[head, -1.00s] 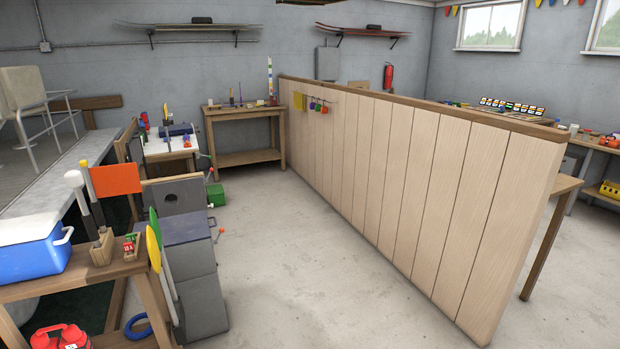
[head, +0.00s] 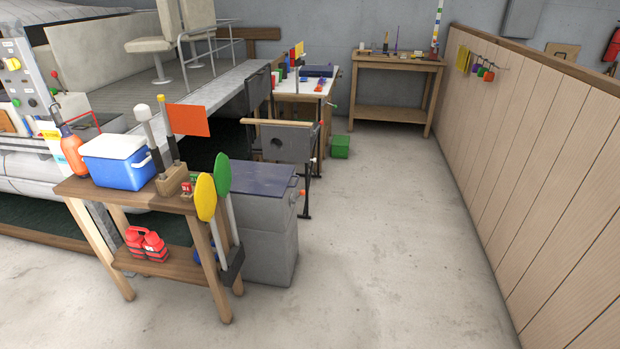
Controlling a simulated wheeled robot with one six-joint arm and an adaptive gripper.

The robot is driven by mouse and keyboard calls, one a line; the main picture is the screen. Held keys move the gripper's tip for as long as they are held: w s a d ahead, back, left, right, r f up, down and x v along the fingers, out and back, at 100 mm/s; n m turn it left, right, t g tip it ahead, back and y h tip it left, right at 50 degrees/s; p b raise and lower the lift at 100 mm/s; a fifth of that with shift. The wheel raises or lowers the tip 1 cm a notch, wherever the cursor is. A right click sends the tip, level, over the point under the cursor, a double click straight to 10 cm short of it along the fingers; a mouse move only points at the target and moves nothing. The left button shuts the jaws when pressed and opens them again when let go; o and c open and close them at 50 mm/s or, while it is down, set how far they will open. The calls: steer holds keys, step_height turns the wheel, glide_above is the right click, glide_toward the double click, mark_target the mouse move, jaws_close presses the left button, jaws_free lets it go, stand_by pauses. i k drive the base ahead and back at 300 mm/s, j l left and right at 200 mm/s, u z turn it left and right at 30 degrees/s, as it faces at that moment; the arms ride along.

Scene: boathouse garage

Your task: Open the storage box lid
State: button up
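A grey box (head: 268,240) with a flat dark blue-grey top (head: 262,188) stands on the floor, just behind and right of a small wooden table. It looks like the storage box, and its top lies flat and looks shut. The table's right end and paddles partly hide its left side. A small orange-red knob or handle (head: 301,193) shows at its right side. A blue cooler with a white lid (head: 120,160) sits on the table, its lid down. My gripper is not in view.
The wooden table (head: 190,207) also holds flags in a block, with red containers (head: 147,245) on its lower shelf. Yellow and green paddles (head: 205,196) stand at its right end. Floor (head: 400,240) is clear between the box and the wooden partition (head: 540,170).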

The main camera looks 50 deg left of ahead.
mark_target(257, 178)
steer(key=i+l+u, duration=0.1)
steer(key=i+u, duration=0.35)
steer(key=i+l+u, duration=0.25)
steer(key=i+u, duration=0.25)
steer(key=i+l+u, duration=0.25)
steer(key=l+u, duration=0.2)
steer(key=i+l+u, duration=0.3)
steer(key=l+u, duration=0.2)
steer(key=i+l+u, duration=0.15)
steer(key=l+u, duration=0.3)
steer(key=l, duration=0.15)
steer(key=i+l+u, duration=0.1)
steer(key=i+l, duration=0.25)
steer(key=i, duration=0.2)
steer(key=i+l+u, duration=0.1)
steer(key=i+l, duration=0.25)
steer(key=i, duration=0.25)
